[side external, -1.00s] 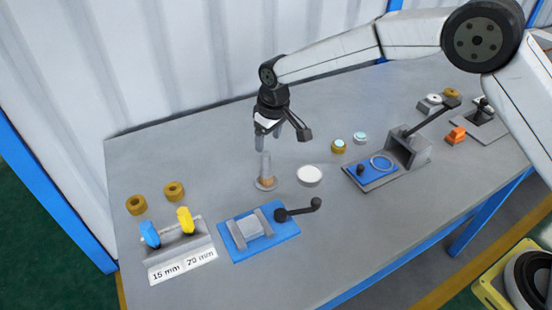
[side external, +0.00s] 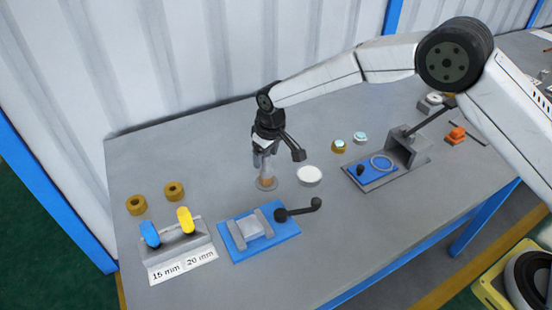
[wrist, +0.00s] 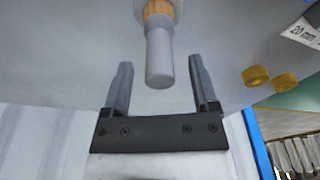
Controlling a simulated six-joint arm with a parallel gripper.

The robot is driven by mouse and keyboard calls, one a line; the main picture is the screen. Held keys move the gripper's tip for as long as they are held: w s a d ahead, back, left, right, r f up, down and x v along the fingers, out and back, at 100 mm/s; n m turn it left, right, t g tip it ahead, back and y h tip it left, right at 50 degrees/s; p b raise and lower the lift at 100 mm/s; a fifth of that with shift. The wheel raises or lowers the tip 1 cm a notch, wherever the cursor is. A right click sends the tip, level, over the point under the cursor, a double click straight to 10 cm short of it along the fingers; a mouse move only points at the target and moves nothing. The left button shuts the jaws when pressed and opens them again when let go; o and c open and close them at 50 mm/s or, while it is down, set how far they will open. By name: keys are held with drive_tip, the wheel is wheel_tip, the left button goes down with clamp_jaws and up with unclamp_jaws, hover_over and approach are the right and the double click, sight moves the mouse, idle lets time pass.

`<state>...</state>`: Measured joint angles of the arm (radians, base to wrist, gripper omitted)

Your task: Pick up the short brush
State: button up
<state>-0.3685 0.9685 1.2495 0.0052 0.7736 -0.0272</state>
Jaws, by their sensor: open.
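An upright grey handle with a tan band (side external: 267,181) stands on a small round grey base on the table; it looks like the short brush, though its bristles cannot be made out. In the wrist view the grey handle (wrist: 159,60) points toward my gripper, its free end between the finger lines. My gripper (side external: 265,163) is open, coming down from above around the handle's top. In the wrist view the two fingers of my gripper (wrist: 160,75) stand either side of the handle, with a gap on each side.
A white round dish (side external: 310,175) stands close to the right. A blue clamp plate (side external: 280,245) with a black lever lies in front. A rack with blue and yellow handles (side external: 178,240) and two brass rings (side external: 174,191) are at left. Bare table lies behind.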

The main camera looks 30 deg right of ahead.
drive_tip(key=shift+w+f, duration=0.15)
drive_tip(key=shift+f, duration=0.85)
clamp_jaws()
